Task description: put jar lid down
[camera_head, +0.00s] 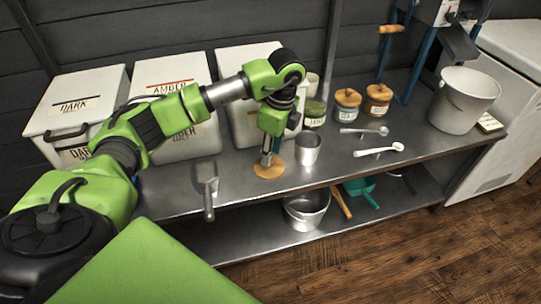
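The jar lid (268,171) is a round, light wooden disc lying at the steel bench's front edge, left of a metal cup. It looks flat on the bench or just above it. My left gripper (267,157) points straight down over the lid, its fingertips at the middle of the lid. The fingers are small and partly hidden, so I cannot tell whether they grip a knob. A glass jar with green contents (314,115) stands behind the cup with no lid on it. My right gripper is not in view.
The metal cup (307,150) stands close right of the lid. A scoop (206,183) lies to the left. Two wooden-lidded jars (347,105), spoons (378,151) and a bucket (463,99) stand or lie right. White bins (75,112) line the back.

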